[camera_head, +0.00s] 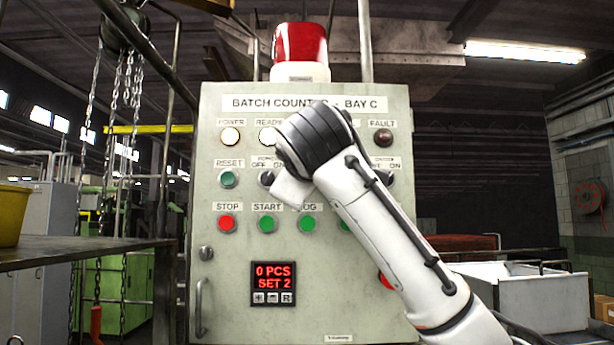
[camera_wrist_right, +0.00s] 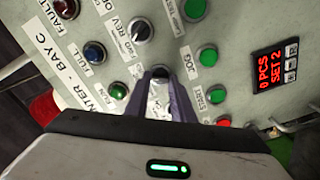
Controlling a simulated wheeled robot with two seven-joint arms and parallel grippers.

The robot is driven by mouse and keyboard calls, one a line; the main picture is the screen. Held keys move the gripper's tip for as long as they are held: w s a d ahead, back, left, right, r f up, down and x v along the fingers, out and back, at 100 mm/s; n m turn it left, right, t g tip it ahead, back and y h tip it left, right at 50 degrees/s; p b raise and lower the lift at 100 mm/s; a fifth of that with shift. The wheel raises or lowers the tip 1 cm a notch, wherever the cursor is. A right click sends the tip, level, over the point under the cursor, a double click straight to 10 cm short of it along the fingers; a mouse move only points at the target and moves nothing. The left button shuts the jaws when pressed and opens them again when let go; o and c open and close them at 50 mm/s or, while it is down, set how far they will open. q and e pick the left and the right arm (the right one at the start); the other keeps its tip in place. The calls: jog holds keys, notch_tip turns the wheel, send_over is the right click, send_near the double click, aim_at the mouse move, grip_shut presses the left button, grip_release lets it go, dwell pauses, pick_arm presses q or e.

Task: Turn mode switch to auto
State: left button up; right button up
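The grey control panel (camera_head: 230,300) faces me, with rows of lamps, knobs and buttons. My right arm covers the middle of its knob row in the head view, and my right fingertips are hidden there. In the right wrist view my right gripper (camera_wrist_right: 160,79) has its two fingers apart, pointing at the panel. A dark knob (camera_wrist_right: 161,71), apparently the mode switch, shows between the fingertips. Its label is hidden, so its setting cannot be read. Whether the fingers touch it cannot be told. My left gripper is not in view.
A FWD/REV knob (camera_wrist_right: 142,31) is close beside the fingers. Green buttons (camera_wrist_right: 208,56) are on the other side. A power knob (camera_head: 267,178) and red stop button (camera_head: 227,223) are left of my arm. The display (camera_head: 273,283) reads 0 PCS, SET 2. A table (camera_head: 80,250) stands left.

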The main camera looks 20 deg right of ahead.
jog(key=o, duration=0.4)
pick_arm(q)
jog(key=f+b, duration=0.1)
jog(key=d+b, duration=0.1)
jog(key=b, duration=0.1)
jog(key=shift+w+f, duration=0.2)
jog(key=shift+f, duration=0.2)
pick_arm(e)
jog(key=v, duration=1)
jog(key=shift+s, duration=0.15)
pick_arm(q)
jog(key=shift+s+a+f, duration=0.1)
